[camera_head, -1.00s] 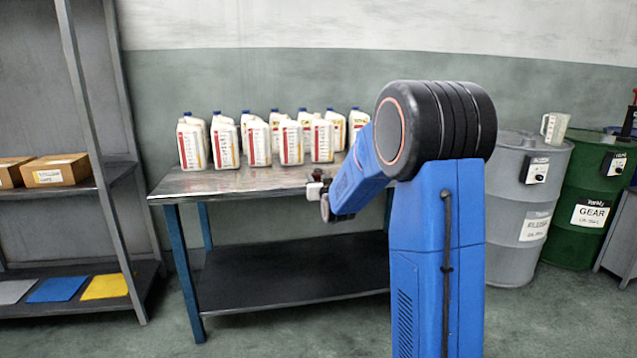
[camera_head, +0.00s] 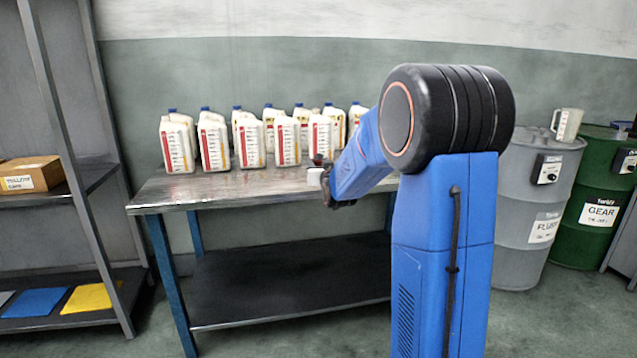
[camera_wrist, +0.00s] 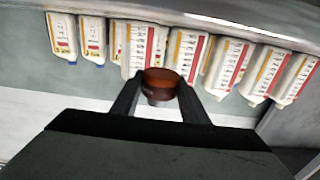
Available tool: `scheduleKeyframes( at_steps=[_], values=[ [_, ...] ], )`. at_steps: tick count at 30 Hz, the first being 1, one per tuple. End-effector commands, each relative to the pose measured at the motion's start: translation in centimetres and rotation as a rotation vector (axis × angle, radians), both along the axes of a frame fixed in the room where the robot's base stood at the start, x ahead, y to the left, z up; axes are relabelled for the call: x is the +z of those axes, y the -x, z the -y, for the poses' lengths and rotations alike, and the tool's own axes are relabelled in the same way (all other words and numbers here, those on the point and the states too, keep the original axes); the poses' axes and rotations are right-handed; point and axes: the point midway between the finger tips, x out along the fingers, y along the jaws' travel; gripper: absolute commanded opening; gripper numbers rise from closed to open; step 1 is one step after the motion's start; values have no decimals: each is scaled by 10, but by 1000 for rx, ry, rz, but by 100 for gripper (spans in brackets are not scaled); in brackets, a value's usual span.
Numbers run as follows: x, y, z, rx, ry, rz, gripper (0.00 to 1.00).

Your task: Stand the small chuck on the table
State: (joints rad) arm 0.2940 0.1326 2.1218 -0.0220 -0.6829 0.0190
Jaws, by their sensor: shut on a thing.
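The small chuck (camera_wrist: 160,82) is a short round piece, reddish brown on top with a paler lower part. My gripper (camera_wrist: 160,98) is shut on it, one dark finger on each side, in the wrist view. In the head view my gripper (camera_head: 318,174) is over the front right part of the table (camera_head: 230,188), with a small dark red bit of the chuck (camera_head: 318,158) showing above it. My arm hides the table's right end. I cannot tell whether the chuck touches the tabletop.
Several white bottles with red labels (camera_head: 214,142) stand in rows along the back of the table. The front left of the tabletop is clear. A shelf rack (camera_head: 60,140) stands at the left. A grey drum (camera_head: 530,210) and a green drum (camera_head: 590,215) stand at the right.

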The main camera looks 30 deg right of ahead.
Motion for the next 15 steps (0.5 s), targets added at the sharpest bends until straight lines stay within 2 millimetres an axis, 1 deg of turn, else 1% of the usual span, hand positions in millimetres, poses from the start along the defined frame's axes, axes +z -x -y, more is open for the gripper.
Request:
scheduleKeyframes(
  at_steps=[1, 3, 11, 15],
  values=[
    [-9, 0, 0, 0, -1, -2, 5],
    [-18, 0, 0, 0, 0, -1, 5],
    [-35, 0, 0, 0, 0, 0, 5],
    [-54, 0, 0, 0, 0, -1, 5]
  ],
)
